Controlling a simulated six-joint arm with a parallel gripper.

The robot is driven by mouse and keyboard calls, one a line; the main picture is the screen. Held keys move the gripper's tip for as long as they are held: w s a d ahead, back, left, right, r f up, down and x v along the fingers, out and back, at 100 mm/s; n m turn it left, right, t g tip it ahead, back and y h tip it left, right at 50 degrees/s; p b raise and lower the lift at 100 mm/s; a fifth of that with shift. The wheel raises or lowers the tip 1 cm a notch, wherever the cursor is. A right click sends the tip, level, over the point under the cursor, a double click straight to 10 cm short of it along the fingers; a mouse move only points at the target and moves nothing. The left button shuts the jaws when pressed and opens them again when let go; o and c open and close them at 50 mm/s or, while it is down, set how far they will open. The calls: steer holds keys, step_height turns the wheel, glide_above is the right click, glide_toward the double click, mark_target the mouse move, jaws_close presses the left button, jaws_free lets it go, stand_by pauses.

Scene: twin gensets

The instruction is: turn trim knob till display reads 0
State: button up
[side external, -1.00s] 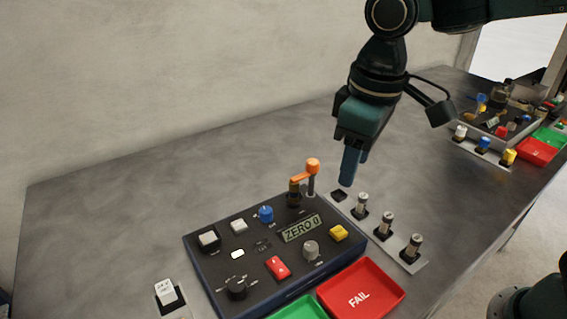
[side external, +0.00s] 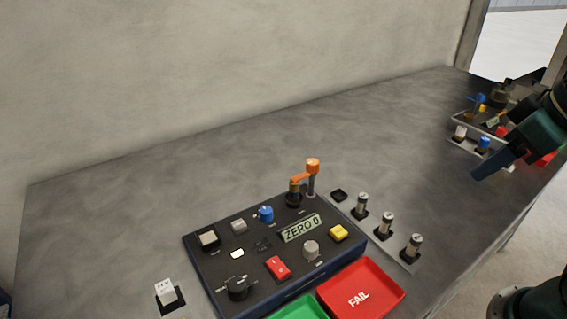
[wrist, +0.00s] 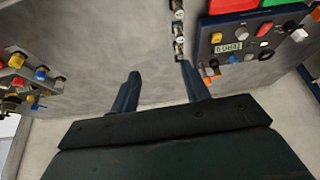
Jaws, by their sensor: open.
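The dark control panel (side external: 215,262) lies on the bench. Its display (side external: 301,228) reads "ZERO 0". A grey round knob (side external: 311,250) stands just below the display; its label is too small to read, so I cannot confirm it is the trim knob. A blue knob (side external: 266,214) and a black rotary knob (side external: 238,289) are also on the panel. My gripper (side external: 480,172) is far to the right of this panel, over the bench near its right edge. In the wrist view my gripper (wrist: 160,70) has its fingers apart with nothing between them. The display (wrist: 228,46) shows there at upper right.
An orange-topped lever (side external: 312,166) rises from the panel's back corner. A red FAIL tray (side external: 385,283) and a green tray (side external: 299,309) sit in front. A strip (side external: 399,249) holds several upright cylinders. A second equipment group stands at the far right. The bench behind the panel is clear.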

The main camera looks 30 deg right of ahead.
steer(key=shift+s+d+f, duration=0.2)
steer(key=shift+s, duration=0.15)
steer(key=shift+s+d+f, duration=0.15)
steer(key=shift+s, duration=0.2)
steer(key=shift+w, duration=0.1)
stand_by(0.7)
